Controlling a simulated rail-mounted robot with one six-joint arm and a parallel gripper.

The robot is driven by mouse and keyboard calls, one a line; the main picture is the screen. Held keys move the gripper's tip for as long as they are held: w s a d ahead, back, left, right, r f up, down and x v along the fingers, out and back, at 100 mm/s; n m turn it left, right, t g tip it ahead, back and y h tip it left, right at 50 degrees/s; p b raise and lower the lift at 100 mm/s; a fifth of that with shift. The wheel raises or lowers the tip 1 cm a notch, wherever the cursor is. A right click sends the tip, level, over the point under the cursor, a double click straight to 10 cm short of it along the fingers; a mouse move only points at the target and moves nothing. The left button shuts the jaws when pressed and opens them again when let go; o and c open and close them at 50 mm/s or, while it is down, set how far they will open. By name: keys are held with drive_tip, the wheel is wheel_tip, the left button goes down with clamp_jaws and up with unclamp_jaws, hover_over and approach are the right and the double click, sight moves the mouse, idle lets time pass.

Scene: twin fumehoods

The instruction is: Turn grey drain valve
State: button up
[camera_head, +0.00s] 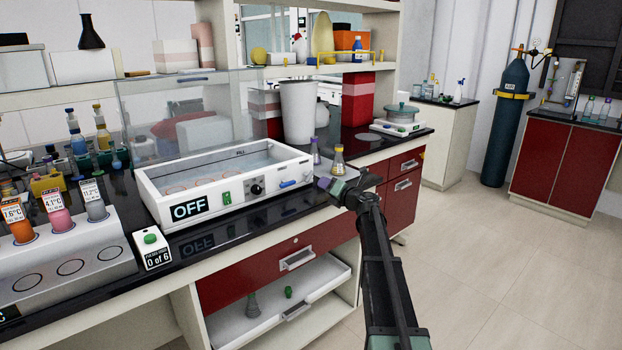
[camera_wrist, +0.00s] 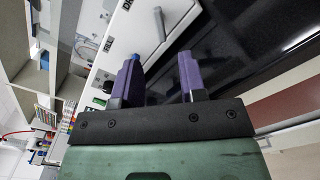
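The white water bath (camera_head: 225,190) sits on the black bench, with an OFF display, a knob and a blue lever (camera_head: 288,184) on its front. In the wrist view a grey lever (camera_wrist: 159,22), apparently the grey drain valve, sticks out from the bath's white front (camera_wrist: 150,45). My gripper (camera_head: 332,187) is at the bath's right front corner. In the wrist view its two purple fingers (camera_wrist: 161,58) are apart with nothing between them. The grey lever lies just beyond the gap between the fingertips, not touching them as far as I can see. In the head view I cannot make out the grey lever clearly.
A yellow-filled flask (camera_head: 338,160) and a purple-capped flask (camera_head: 315,152) stand behind my gripper. A clear shield (camera_head: 190,110) rises behind the bath. A button box (camera_head: 151,247) stands left of it. An open drawer (camera_head: 285,305) with glassware is below the bench.

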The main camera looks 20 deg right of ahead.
sight(309, 175)
drive_tip(key=x, duration=0.9)
drive_tip(key=shift+w+a, duration=0.1)
drive_tip(key=shift+w, duration=0.25)
clamp_jaws()
